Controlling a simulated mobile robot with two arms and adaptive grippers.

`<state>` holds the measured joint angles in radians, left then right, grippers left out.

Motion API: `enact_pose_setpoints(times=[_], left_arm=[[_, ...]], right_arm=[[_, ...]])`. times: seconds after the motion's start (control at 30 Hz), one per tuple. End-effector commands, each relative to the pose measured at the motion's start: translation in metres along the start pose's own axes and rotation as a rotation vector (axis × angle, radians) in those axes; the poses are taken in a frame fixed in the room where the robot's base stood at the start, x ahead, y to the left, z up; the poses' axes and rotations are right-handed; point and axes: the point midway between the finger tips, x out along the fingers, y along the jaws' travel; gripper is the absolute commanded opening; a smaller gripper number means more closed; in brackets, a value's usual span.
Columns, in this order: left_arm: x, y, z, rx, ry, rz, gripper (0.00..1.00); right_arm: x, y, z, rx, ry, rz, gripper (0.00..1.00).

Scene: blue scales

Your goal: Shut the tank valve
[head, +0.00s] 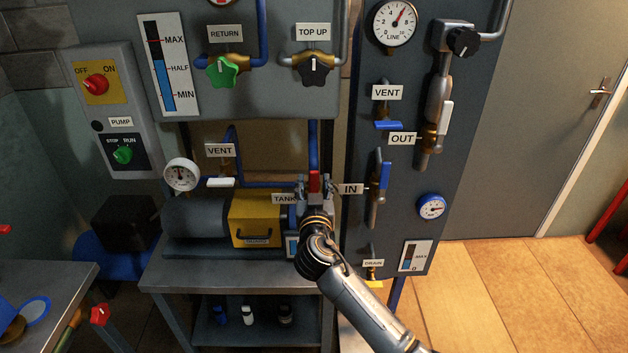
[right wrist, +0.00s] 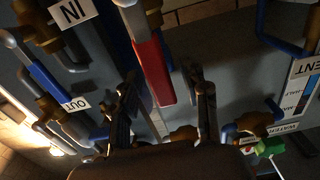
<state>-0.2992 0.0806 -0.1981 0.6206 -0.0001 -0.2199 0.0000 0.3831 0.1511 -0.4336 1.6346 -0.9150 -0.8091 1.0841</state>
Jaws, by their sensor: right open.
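The tank valve's red lever (head: 314,181) stands upright in the head view, beside the TANK label (head: 284,198) and below a vertical blue pipe (head: 313,146). My right gripper (head: 314,191) is open at the lever, one finger on each side of it in the picture. In the right wrist view the red lever (right wrist: 153,71) lies between the two fingers of the gripper (right wrist: 166,88), nearer the left finger. I cannot tell whether a finger touches it. The valve body is largely hidden by the gripper. My left gripper is not in view.
Right of the gripper is the IN label (head: 351,189) and a blue-handled valve (head: 385,175) on a grey panel. A yellow pump box (head: 255,217) and a gauge (head: 182,174) are to the left. A white-handled vent valve (head: 220,183) is close by.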

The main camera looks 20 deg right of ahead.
Motion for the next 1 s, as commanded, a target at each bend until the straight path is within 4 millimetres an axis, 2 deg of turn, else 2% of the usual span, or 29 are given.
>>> enact_pose_setpoints(times=[0.37,0.5,0.57,0.6,0.87,1.0], left_arm=[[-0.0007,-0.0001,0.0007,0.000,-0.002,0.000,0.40],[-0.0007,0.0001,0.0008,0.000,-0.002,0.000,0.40],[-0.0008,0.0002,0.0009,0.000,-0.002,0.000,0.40],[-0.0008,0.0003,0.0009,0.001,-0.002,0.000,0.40],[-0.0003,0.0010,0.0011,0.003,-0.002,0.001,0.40],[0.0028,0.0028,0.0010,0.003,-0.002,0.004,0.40]], right_arm=[[0.0049,0.0001,0.0005,0.000,-0.001,0.000,0.43],[0.0048,0.0000,0.0004,0.000,-0.001,0.000,0.15],[0.0047,0.0000,0.0004,0.000,-0.001,0.000,0.03],[0.0047,0.0001,0.0004,0.000,-0.001,0.000,0.00],[0.0049,0.0011,0.0006,0.003,-0.001,0.000,0.00],[0.0071,0.0092,0.0016,0.026,-0.001,0.002,0.00]])
